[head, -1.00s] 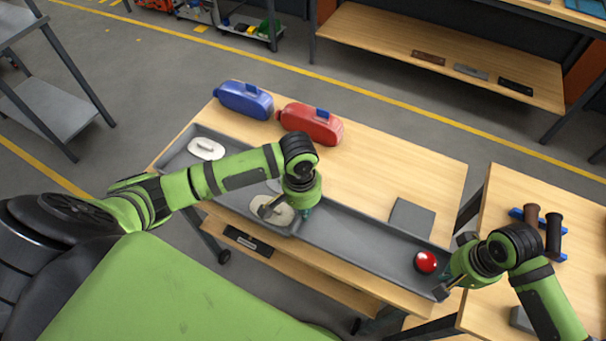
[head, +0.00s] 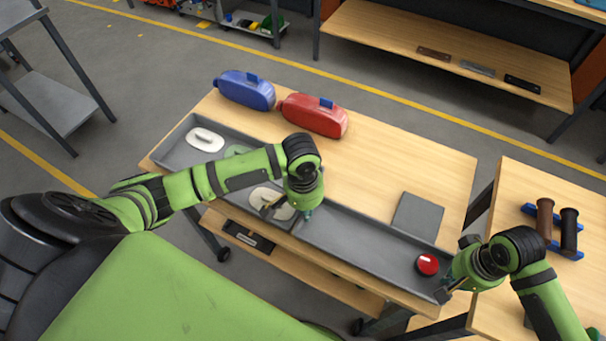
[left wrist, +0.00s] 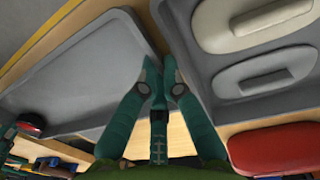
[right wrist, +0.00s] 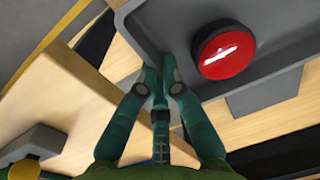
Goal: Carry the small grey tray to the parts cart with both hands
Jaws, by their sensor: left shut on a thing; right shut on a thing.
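The small grey tray (head: 345,240) is long and shallow, with a red disc (head: 427,265) near its right end. My left gripper (head: 305,215) is shut on the tray's left end; in the left wrist view its fingertips (left wrist: 160,78) meet at the rim, beside the bare tray floor (left wrist: 80,75). My right gripper (head: 447,288) is shut on the right end; in the right wrist view its fingertips (right wrist: 158,82) are at the tray wall, near the red disc (right wrist: 223,50). I cannot tell whether the tray is clear of the wooden top (head: 365,160) below it.
A second grey tray (head: 172,157) with pale oval pieces lies close left. A blue bottle (head: 245,90), red bottle (head: 314,115) and grey plate (head: 417,215) are on the wooden top. A wooden bench (head: 500,215) with dark handles stands right. A shelf unit (head: 60,105) stands left.

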